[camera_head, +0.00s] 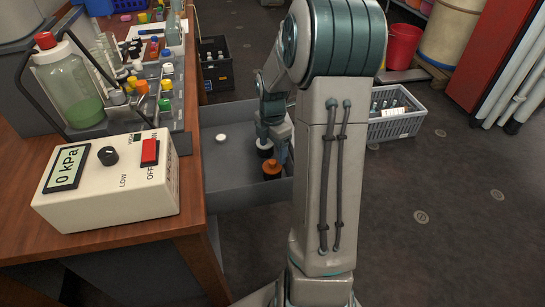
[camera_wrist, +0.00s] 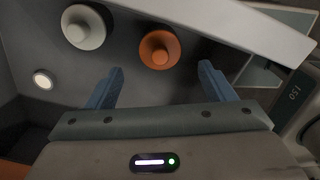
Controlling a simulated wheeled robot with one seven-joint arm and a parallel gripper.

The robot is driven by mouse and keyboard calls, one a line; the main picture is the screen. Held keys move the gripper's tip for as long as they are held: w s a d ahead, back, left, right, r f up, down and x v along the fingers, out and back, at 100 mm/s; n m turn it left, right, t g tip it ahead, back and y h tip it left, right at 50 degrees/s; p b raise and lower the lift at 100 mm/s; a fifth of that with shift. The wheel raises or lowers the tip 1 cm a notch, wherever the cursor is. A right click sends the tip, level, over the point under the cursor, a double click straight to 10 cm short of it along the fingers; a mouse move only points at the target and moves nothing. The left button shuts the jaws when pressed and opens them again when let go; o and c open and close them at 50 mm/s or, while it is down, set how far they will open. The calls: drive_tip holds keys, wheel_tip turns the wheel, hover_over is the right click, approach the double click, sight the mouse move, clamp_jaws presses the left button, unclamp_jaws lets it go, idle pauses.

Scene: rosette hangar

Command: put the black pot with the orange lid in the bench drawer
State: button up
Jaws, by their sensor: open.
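The black pot with the orange lid (camera_head: 271,171) stands upright inside the open grey bench drawer (camera_head: 240,198), near its right side. Its orange lid (camera_wrist: 160,49) shows in the wrist view just beyond my fingertips, roughly centred between them. My gripper (camera_wrist: 161,70) is open and empty, with its two blue fingers apart and clear of the lid. In the head view my gripper (camera_head: 274,147) is low over the drawer, right by the pot. My arm hides part of the drawer's right side.
A white-lidded black pot (camera_head: 264,147) stands behind the orange-lidded one, and a small white round item (camera_head: 220,138) lies further left in the drawer. The bench (camera_head: 185,222) borders the drawer on the left. A grey basket (camera_head: 395,126) of bottles and a black crate (camera_head: 215,66) stand on the floor.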

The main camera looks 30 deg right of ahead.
drive_tip(key=shift+r, duration=0.95)
drive_tip(key=s+a+r+m+t, duration=0.1)
drive_tip(key=s+a+r+m, duration=0.4)
drive_tip(key=s+a+m, duration=0.3)
drive_tip(key=s+a+r+m+t, duration=0.1)
drive_tip(key=s+a+r+m, duration=0.3)
drive_tip(key=s+a+m, duration=0.4)
drive_tip(key=s+m, duration=0.2)
drive_tip(key=m, duration=0.1)
drive_tip(key=shift+a+r, duration=0.2)
drive_tip(key=shift+r, duration=0.2)
drive_tip(key=shift+s, duration=0.1)
